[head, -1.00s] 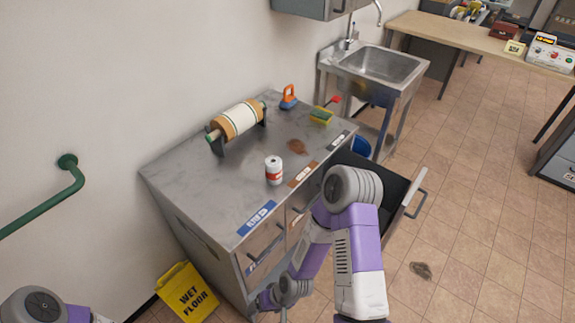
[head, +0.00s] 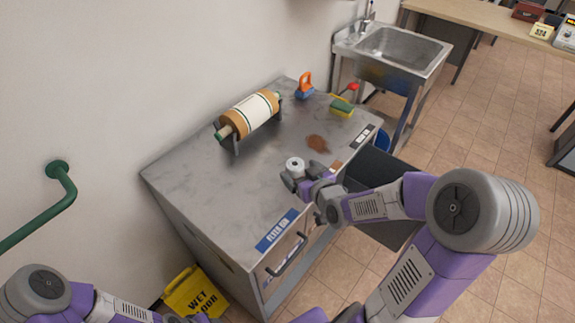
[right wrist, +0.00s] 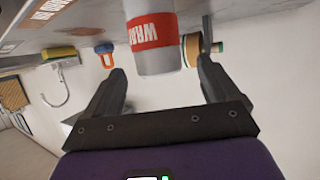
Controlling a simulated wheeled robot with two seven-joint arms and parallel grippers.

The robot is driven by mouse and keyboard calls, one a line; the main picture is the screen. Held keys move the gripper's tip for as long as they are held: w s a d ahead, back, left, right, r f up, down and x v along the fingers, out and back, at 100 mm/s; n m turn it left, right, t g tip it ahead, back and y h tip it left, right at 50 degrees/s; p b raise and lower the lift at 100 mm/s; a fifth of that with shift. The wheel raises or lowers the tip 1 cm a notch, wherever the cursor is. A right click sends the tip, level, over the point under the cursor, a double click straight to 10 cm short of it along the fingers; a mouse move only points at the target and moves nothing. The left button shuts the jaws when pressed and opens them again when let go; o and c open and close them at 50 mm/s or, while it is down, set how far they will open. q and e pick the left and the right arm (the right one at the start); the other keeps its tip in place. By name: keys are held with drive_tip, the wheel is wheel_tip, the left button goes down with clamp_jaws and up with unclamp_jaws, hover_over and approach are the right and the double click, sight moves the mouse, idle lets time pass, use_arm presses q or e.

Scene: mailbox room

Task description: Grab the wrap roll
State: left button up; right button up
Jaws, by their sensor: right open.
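The wrap roll (head: 295,164) is a small white roll standing upright on the metal cabinet top, near its front edge. In the right wrist view the wrap roll (right wrist: 155,45) shows a red band with white lettering, and the picture is upside down. My right gripper (head: 300,179) is low at the cabinet's front edge, right at the roll. In the wrist view its open fingers (right wrist: 163,75) lie on either side of the roll, with gaps visible. My left arm shows at the bottom left, but its gripper is not in view.
The metal cabinet (head: 200,190) also bears a large paper roll on a stand (head: 250,113), an orange-and-blue object (head: 304,86), a sponge (head: 341,106) and a brown stain (head: 318,144). An open drawer (head: 380,168) juts out under my right arm.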

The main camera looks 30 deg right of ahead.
sight(292, 166)
drive_tip(key=shift+w+f, duration=0.35)
drive_tip(key=shift+w, duration=0.1)
drive_tip(key=shift+w+f+b, duration=0.3)
drive_tip(key=shift+b, duration=0.35)
drive_tip(key=b+x, duration=0.2)
drive_tip(key=x, duration=0.1)
drive_tip(key=shift+d+f+b, duration=0.1)
drive_tip(key=shift+f+b, duration=0.15)
drive_tip(key=shift+b, duration=0.1)
drive_tip(key=shift+w+f+b, duration=0.15)
drive_tip(key=shift+w+b, duration=0.2)
drive_tip(key=shift+w, duration=0.3)
